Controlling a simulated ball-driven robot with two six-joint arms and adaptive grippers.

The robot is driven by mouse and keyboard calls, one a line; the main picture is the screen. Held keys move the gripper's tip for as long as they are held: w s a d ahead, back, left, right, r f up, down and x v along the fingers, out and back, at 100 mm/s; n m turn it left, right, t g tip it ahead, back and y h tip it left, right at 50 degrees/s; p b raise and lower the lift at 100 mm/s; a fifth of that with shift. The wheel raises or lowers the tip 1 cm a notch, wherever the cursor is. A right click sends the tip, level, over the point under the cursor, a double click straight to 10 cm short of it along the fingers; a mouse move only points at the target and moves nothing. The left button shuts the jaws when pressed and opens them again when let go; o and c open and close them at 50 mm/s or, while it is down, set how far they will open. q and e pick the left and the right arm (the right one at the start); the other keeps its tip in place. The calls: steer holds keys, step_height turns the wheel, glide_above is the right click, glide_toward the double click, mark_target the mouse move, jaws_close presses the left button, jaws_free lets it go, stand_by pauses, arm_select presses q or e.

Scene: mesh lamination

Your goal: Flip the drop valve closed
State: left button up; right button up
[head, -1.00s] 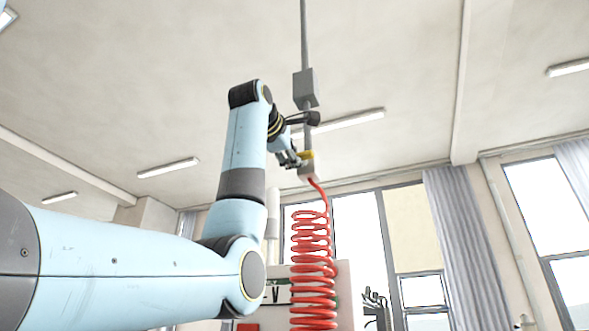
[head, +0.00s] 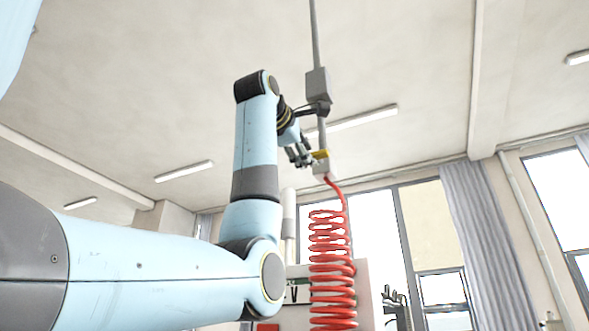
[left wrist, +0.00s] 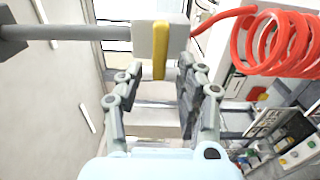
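The drop valve is a pale grey block (head: 327,168) at the lower end of a grey drop pipe (head: 316,38), with a yellow lever (head: 320,154) on its side facing my arm. In the left wrist view the yellow lever (left wrist: 160,50) lies against the grey block (left wrist: 147,40), just ahead of my fingertips. My left gripper (head: 303,153) is beside the valve in the head view. My right gripper is not in view.
A red coiled hose (head: 332,270) hangs from the valve and also shows in the left wrist view (left wrist: 285,38). A grey box (head: 318,85) sits higher on the pipe. A panel and windows stand behind; the space left of the valve holds my arm.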

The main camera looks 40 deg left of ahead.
arm_select(q)
steer(key=v, duration=0.9)
steer(key=shift+s, duration=0.2)
